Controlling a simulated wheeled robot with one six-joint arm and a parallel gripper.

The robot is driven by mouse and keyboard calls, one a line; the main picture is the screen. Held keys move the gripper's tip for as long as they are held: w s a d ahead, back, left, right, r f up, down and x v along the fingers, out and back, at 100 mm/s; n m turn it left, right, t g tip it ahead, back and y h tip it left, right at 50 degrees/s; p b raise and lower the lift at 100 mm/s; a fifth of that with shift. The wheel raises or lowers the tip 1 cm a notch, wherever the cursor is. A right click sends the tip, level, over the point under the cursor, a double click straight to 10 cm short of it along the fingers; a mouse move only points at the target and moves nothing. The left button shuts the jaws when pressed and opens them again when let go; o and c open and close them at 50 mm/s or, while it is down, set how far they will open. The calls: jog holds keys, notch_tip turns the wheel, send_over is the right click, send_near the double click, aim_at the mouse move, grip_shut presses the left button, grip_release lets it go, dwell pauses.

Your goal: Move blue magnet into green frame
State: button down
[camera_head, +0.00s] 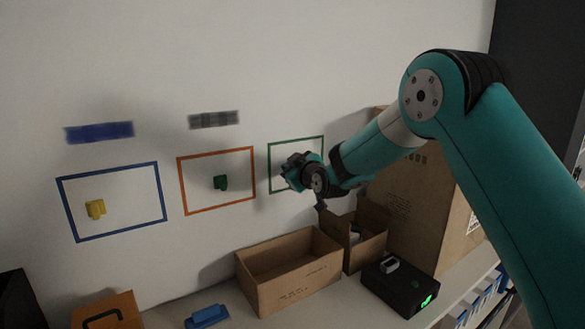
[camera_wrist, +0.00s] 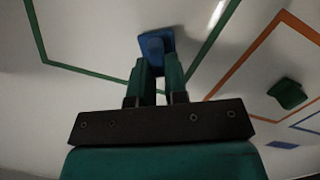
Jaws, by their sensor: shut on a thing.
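The blue magnet (camera_wrist: 168,44) shows in the wrist view, between the tips of my gripper (camera_wrist: 158,72), which is shut on it. The green frame (camera_wrist: 92,72) surrounds the magnet in that view, with its lines to the left, below and to the right. In the head view the green frame (camera_head: 297,140) is on the white wall, and my gripper (camera_head: 290,172) is in front of its inside area. My gripper hides the magnet there. I cannot tell whether the magnet touches the wall.
An orange frame (camera_head: 216,151) holds a green magnet (camera_head: 220,183). A blue frame (camera_head: 108,170) holds a yellow magnet (camera_head: 95,209). Below are an open carton (camera_head: 295,285), a smaller carton (camera_head: 371,247), a tall carton (camera_head: 405,200) and a black case (camera_head: 398,289).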

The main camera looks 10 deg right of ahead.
jog(key=shift+w+a, duration=0.1)
jog(key=shift+w, duration=0.3)
jog(key=c, duration=0.5)
grip_release()
jog(key=f+b+v, duration=0.1)
jog(key=b+v, duration=0.4)
jog(key=v, duration=0.3)
jog(key=shift+d, duration=0.3)
dwell(0.4)
